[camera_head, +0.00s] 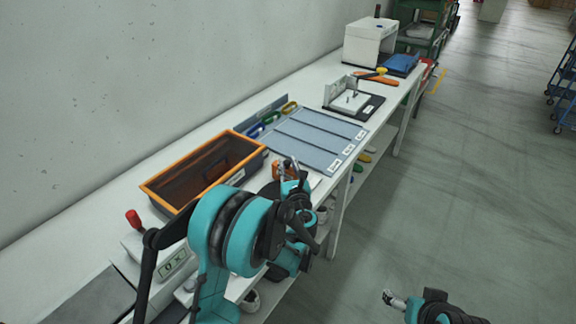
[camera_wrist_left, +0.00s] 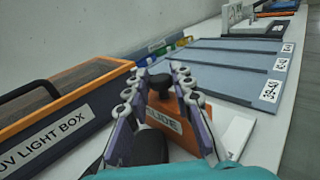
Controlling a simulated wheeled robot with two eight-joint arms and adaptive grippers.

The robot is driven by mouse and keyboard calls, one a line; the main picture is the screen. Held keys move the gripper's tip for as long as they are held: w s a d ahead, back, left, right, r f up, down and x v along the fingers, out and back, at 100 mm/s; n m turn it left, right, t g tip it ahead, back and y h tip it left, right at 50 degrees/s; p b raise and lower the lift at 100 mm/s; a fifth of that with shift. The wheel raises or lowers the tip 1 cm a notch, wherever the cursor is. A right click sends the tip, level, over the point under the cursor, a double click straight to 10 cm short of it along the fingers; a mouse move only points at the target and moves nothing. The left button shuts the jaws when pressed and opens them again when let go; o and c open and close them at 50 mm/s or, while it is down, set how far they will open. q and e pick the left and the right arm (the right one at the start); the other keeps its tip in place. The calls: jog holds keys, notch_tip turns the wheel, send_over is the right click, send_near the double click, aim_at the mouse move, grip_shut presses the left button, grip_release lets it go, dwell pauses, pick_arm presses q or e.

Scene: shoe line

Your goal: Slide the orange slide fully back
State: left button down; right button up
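The orange slide (camera_wrist_left: 166,122), lettered "SLIDE" with a black knob (camera_wrist_left: 158,84) on top, stands between the fingers of my left gripper (camera_wrist_left: 158,72) in the left wrist view. The fingers are apart, one on each side of the knob, with small gaps visible. A white plate (camera_wrist_left: 237,132) shows right of the slide. In the head view the orange slide (camera_head: 279,170) is partly hidden by my left gripper (camera_head: 292,172). My right gripper (camera_head: 393,299) is low in the head view, over the floor, away from the table; its opening is unclear.
The orange-rimmed UV light box (camera_head: 150,188) stands left of the slide. A grey-blue panel (camera_head: 308,139) with labelled strips lies beyond it. A red-knobbed device (camera_head: 165,248) stands nearer on the bench. The wall runs along the bench's left side; open floor (camera_head: 460,180) is right.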

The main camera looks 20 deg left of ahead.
pick_arm(q)
jog(key=w, duration=0.2)
jog(key=w+d, duration=0.1)
jog(key=w, duration=0.1)
jog(key=w+d, duration=0.1)
jog(key=w, duration=0.1)
jog(key=shift+w+d, duration=0.15)
jog(key=shift+w+r, duration=0.1)
jog(key=c, duration=1.3)
grip_release()
jog(key=shift+w+d, duration=0.1)
jog(key=shift+w, duration=0.05)
jog(key=v, duration=1.2)
